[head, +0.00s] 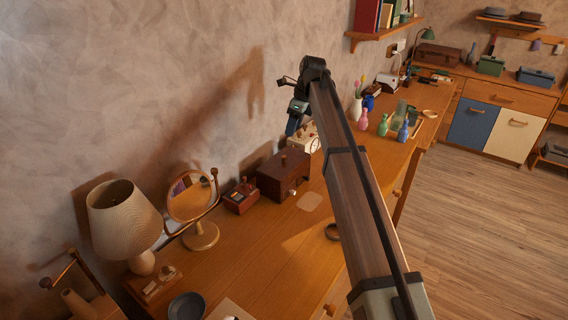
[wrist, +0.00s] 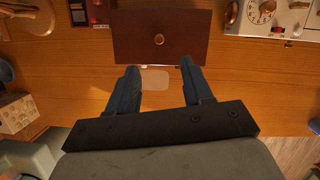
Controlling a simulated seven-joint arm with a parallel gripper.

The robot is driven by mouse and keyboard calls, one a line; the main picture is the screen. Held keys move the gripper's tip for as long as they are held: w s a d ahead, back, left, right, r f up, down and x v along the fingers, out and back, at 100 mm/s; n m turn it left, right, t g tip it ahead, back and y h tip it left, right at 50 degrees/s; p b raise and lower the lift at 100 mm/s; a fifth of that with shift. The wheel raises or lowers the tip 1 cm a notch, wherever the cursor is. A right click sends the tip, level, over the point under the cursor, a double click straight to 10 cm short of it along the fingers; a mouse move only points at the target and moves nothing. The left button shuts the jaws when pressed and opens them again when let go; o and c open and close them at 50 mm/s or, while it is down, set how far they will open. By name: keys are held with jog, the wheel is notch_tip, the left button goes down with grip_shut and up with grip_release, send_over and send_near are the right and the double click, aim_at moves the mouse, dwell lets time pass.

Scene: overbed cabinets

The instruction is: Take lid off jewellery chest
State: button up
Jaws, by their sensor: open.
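The jewellery chest (head: 283,177) is a dark brown box on the wooden dresser, against the wall. My gripper (wrist: 158,68) is open and empty. In the head view my gripper (head: 293,126) is raised above the chest, near the wall.
A small open box with compartments (head: 241,197) stands left of the chest, then a round mirror (head: 189,197) and a lamp (head: 124,220). A white device with a dial (wrist: 268,15) stands to the right. A pale flat patch (head: 309,202) lies in front; the dresser there is mostly clear.

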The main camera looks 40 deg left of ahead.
send_over(284, 156)
jog(key=d, duration=0.2)
jog(key=f, duration=0.7)
jog(key=shift+w+a+f, duration=0.1)
jog(key=shift+w+a, duration=0.1)
jog(key=shift+w, duration=0.15)
jog(key=shift+x, duration=2.7)
jog(key=shift+s+d, duration=0.15)
grip_shut()
